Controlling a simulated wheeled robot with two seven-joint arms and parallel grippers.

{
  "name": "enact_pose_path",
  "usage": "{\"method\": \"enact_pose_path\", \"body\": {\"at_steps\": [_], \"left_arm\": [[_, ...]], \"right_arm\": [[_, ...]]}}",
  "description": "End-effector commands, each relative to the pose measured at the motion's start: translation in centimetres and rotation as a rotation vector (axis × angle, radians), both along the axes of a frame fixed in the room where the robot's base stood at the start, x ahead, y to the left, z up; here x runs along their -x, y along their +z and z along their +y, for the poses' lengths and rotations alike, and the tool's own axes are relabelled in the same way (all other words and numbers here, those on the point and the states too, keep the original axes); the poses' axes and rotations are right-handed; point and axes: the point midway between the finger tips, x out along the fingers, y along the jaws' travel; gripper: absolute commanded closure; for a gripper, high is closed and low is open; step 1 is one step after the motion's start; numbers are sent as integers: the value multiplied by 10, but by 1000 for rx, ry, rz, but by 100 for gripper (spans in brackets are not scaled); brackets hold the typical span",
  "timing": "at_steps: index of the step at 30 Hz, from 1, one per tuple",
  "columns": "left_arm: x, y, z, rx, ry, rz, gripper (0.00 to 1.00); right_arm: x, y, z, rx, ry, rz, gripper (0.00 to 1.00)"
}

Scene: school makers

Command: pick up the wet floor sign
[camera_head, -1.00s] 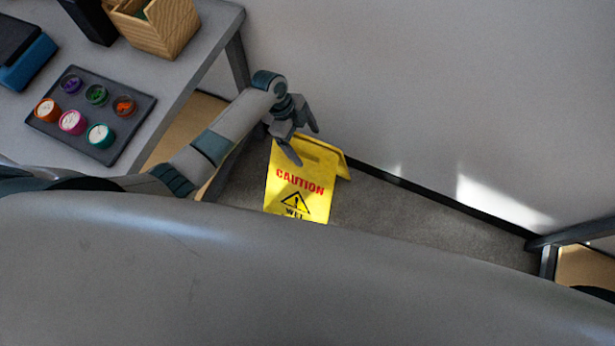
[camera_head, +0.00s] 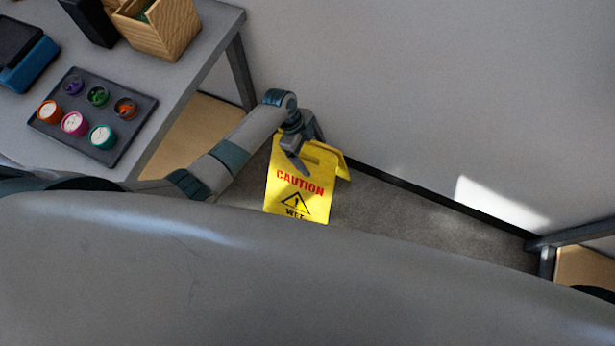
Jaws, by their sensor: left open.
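The yellow wet floor sign (camera_head: 297,193) stands unfolded on the grey floor by the wall, with "CAUTION" in red and a black warning triangle on its front panel. Its lower edge is cut off by my own grey body. My left gripper (camera_head: 314,158) is open over the sign's top edge. One finger lies in front of the front panel and the other is on the far side, near the wall. I cannot tell whether the fingers touch the sign. My right gripper is not in view.
A grey table (camera_head: 205,85) stands at the left, holding a dark tray (camera_head: 122,146) of several paint pots and a wooden box (camera_head: 160,30). The wall (camera_head: 420,90) is close behind the sign. Carpet (camera_head: 430,217) to the sign's right is clear.

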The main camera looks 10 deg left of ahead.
Motion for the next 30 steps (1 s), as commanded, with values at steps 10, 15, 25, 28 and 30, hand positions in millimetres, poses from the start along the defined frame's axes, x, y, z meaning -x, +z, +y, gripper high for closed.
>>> {"method": "enact_pose_path", "body": {"at_steps": [10, 15, 25, 28, 30], "left_arm": [[0, 0, 0, 0, 0, 0, 36], [0, 0, 0, 0, 0, 0, 76], [-1, 2, 0, 1, 0, -2, 98], [-1, 2, 0, 1, 0, -2, 98], [-1, 3, -1, 1, 1, -2, 98]], "right_arm": [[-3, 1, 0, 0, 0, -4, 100], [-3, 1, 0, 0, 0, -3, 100], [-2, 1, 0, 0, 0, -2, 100], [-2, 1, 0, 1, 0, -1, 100], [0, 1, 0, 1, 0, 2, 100]]}}
